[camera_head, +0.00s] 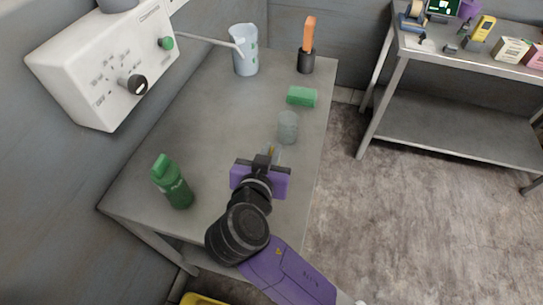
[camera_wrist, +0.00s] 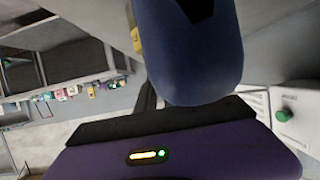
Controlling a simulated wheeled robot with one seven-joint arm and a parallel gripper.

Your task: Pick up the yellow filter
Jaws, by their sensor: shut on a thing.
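My gripper (camera_head: 268,155) is over the grey table, pointing away toward the back, and is shut on a small yellow thing. In the wrist view, a yellow piece (camera_wrist: 136,40) shows at the left edge of a large dark blue shape, which hides most of what is between the fingers. A translucent grey cup (camera_head: 288,128) stands just beyond the fingertips.
On the grey table (camera_head: 215,120) are a green bottle (camera_head: 172,182), a green block (camera_head: 301,96), a pitcher (camera_head: 245,50) and an orange-handled tool (camera_head: 308,35) in a black holder. A white control box (camera_head: 105,60) is at left. A metal shelf table (camera_head: 470,70) stands at right.

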